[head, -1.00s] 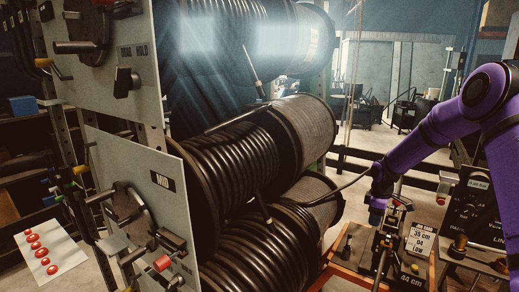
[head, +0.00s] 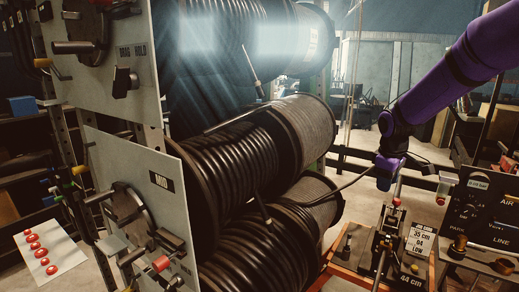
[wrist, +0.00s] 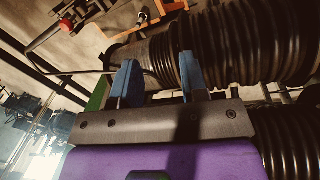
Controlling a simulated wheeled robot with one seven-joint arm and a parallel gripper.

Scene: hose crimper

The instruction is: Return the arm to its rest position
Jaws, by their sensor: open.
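My purple arm (head: 460,75) comes in from the upper right of the head view. Its wrist end (head: 390,150) is above the orange-edged bench, to the right of the hose reels. In the wrist view my gripper (wrist: 158,78) has two blue fingers held well apart, and nothing shows held between them. A ribbed black hose reel (wrist: 255,45) lies behind the fingers in that view. In the head view the fingers are hard to make out.
Large black hose reels (head: 225,165) fill the middle. A dark hose (head: 350,183) runs from them to behind my wrist. The bench (head: 340,262) carries a lever device (head: 385,250). A dark gauge panel (head: 480,210) stands at right. A sheet with red discs (head: 42,252) is at lower left.

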